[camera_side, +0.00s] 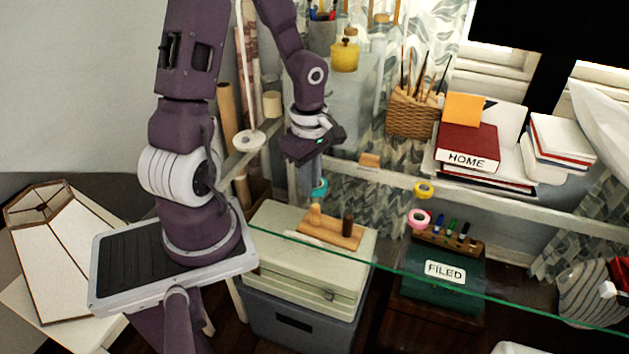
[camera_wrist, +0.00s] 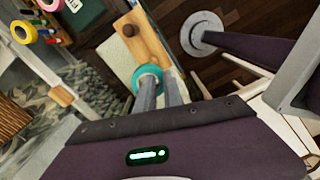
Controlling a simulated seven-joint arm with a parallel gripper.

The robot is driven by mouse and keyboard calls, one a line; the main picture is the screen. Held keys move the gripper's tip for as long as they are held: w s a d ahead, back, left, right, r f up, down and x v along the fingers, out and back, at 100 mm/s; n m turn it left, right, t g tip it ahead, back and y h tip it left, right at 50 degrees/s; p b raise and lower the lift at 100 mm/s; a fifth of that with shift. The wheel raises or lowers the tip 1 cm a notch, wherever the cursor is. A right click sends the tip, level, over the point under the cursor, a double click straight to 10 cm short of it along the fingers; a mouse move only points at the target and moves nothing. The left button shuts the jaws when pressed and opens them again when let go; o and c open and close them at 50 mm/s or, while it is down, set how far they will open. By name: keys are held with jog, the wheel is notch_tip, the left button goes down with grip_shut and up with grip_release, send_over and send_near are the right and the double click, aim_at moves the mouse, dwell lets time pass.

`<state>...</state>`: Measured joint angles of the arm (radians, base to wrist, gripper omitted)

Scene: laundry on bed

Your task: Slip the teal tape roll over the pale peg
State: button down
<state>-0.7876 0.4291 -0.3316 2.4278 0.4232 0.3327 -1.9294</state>
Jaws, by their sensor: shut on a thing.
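My gripper (camera_side: 315,189) is shut on the teal tape roll (camera_side: 321,187), which it holds in the air above the left part of a wooden board (camera_side: 338,235). The pale peg (camera_side: 315,214) stands upright near the board's left end, just below the roll; they look apart. A dark brown peg (camera_side: 347,225) stands at the board's right. In the wrist view, the teal roll (camera_wrist: 143,71) is at the fingertips (camera_wrist: 160,82), over the board (camera_wrist: 152,38) with the dark peg (camera_wrist: 128,30) beyond. The pale peg is not discernible there, likely behind the roll.
The board rests on a pale green case (camera_side: 290,262). A glass edge (camera_side: 390,267) crosses the side view. A pink roll (camera_side: 419,219) and a yellow roll (camera_side: 424,190) are to the right, by a marker holder (camera_side: 455,240) above a green box (camera_side: 440,284).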

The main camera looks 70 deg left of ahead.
jog(key=shift+f, duration=2.8)
jog(key=shift+s+f, duration=0.15)
jog(key=shift+f, duration=0.6)
jog(key=c, duration=1.4)
grip_release()
notch_tip(320, 180, up, 7)
jog(key=shift+r, duration=0.55)
